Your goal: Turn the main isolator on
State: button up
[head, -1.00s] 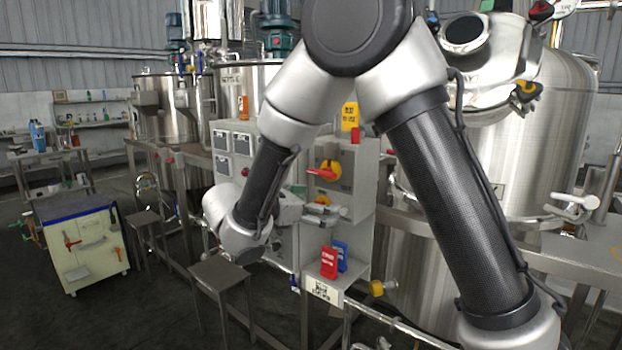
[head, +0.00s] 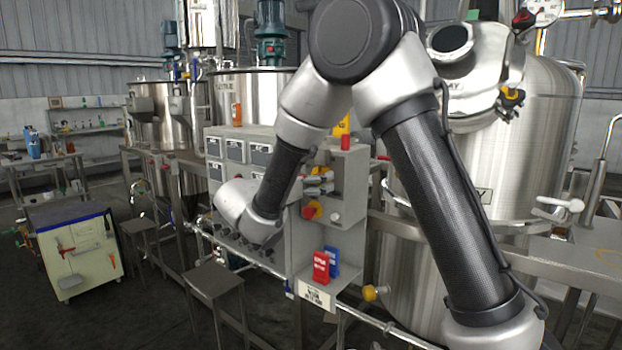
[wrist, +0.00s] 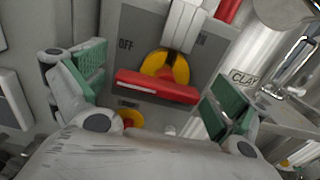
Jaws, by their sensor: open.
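The main isolator shows in the wrist view as a red bar handle (wrist: 155,86) on a yellow disc (wrist: 178,66), on a grey box face. "OFF" is at its left and "ON" at its right. The handle lies crosswise, slightly tilted. My gripper (wrist: 153,90) is open, with green finger pads on either side of the handle. It looks close, but I cannot tell whether a pad touches it. In the head view, my gripper (head: 318,180) is at the grey box (head: 349,185) and covers most of the isolator.
A smaller red and yellow knob (head: 312,210) is below the isolator. Red and blue tags (head: 321,267) stand on the shelf under it. Panel boxes (head: 235,150) are left of my forearm, and a big steel tank (head: 535,160) is at the right.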

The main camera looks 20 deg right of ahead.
jog(key=c, duration=1)
jog(key=shift+c, duration=0.2)
jog(key=m, duration=0.4)
jog(key=shift+s+r+m, duration=0.1)
jog(key=shift+m, duration=0.3)
jog(key=m, duration=0.4)
jog(key=shift+s+d+r, duration=0.1)
jog(key=shift+s+d, duration=0.05)
jog(key=m, duration=0.5)
jog(key=shift+s+d, duration=0.1)
jog(key=shift+s+d+m, duration=0.1)
jog(key=shift+s+m, duration=0.05)
jog(key=shift+m, duration=1.85)
